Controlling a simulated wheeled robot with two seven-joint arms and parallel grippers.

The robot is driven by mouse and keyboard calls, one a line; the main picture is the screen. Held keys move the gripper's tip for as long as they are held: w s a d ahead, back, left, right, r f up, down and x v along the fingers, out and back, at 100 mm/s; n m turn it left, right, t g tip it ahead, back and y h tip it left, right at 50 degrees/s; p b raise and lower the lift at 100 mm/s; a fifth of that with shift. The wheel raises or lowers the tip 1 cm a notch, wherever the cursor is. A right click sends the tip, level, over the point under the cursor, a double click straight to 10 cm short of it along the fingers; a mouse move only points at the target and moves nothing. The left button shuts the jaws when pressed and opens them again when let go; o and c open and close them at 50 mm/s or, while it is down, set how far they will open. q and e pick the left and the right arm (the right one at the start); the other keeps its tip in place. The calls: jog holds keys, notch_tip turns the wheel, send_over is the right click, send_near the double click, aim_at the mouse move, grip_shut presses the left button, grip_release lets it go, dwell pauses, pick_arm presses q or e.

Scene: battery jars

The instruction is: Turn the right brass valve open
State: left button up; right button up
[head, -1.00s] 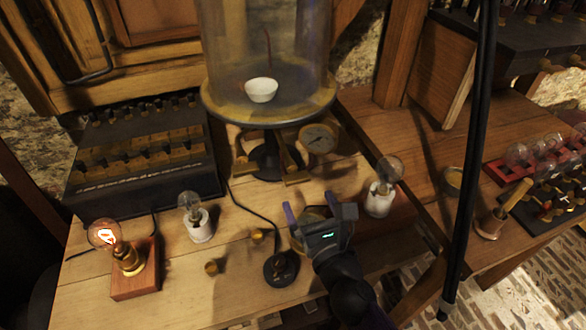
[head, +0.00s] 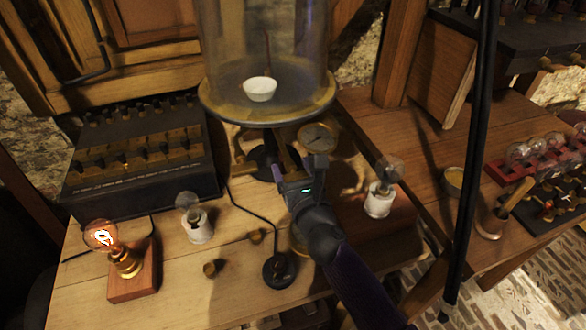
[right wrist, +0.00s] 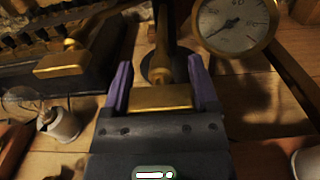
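The right brass valve has a stem and a flat handle below the glass bell jar (head: 264,50). In the right wrist view its brass handle (right wrist: 162,98) lies between the two purple fingers of my right gripper (right wrist: 160,85), close to the palm. The fingers stand wide apart, one at each end of the handle; I cannot tell if they touch it. In the head view my right gripper (head: 297,172) covers much of this valve. The left brass valve (head: 241,168) also shows in the right wrist view (right wrist: 62,64). My left gripper is not in view.
A round dial gauge (head: 318,137) stands close to the right of my right gripper. Small bulbs in white holders (head: 198,228) (head: 379,201) stand on the wooden table. A lit bulb (head: 103,236) is at the left front. A dark switch box (head: 140,160) stands at the left.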

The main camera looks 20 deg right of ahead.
jog(key=c, duration=0.6)
jog(key=n+p, duration=0.1)
jog(key=n, duration=0.3)
jog(key=shift+a, duration=0.1)
jog(key=n+p, duration=0.1)
jog(key=n, duration=0.3)
jog(key=shift+n, duration=0.3)
jog(key=n+p, duration=0.1)
jog(key=n, duration=0.4)
jog(key=shift+a+f, duration=0.1)
jog(key=shift+f+n+p, duration=0.15)
jog(key=shift+n+p, duration=0.5)
jog(key=shift+n, duration=1.45)
